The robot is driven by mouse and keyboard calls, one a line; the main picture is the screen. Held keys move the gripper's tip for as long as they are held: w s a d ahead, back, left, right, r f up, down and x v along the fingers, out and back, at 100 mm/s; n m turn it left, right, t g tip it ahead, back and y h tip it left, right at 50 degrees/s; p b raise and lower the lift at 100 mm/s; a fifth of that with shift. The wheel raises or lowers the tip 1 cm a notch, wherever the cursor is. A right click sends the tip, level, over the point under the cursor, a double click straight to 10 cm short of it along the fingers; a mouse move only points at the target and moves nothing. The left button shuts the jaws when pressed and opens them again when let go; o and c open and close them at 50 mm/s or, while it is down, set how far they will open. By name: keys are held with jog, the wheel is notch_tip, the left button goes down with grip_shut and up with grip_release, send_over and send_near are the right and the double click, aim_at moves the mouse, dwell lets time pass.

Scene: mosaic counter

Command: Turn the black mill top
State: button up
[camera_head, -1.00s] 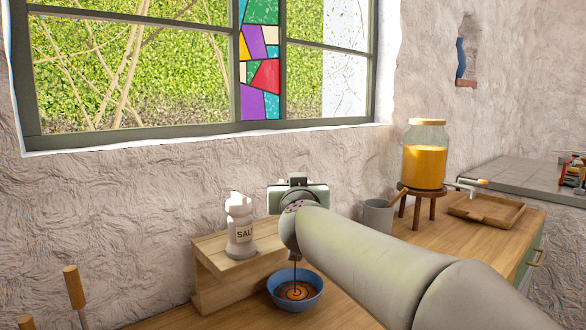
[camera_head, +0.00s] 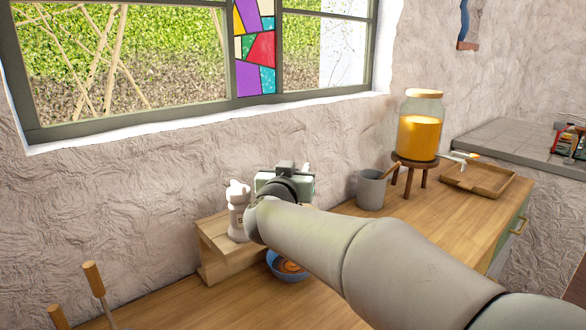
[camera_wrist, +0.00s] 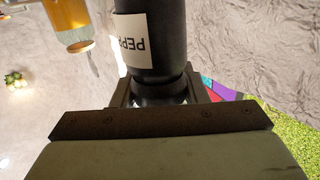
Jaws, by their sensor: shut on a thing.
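The black pepper mill (camera_wrist: 152,35) fills the upper middle of the wrist view, its white label upside down there. My gripper (camera_wrist: 160,92) is shut around the narrow neck and top of the mill, one finger on each side. The very end of the top is hidden by the gripper's body. In the head view my gripper (camera_head: 285,185) is beside the white salt shaker (camera_head: 238,212), and the black mill is hidden behind my gripper and arm.
The salt shaker stands on a wooden riser (camera_head: 213,240). A blue bowl (camera_head: 288,268) is partly hidden under my arm. A grey mug (camera_head: 371,190), a stand with an orange-filled jar (camera_head: 420,135) and a wooden tray (camera_head: 478,181) stand to the right.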

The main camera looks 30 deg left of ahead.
jog(key=o, duration=1)
jog(key=shift+f, duration=0.2)
jog(key=shift+r, duration=0.1)
jog(key=v, duration=1.7)
jog(key=shift+s, duration=0.15)
jog(key=shift+d, duration=0.15)
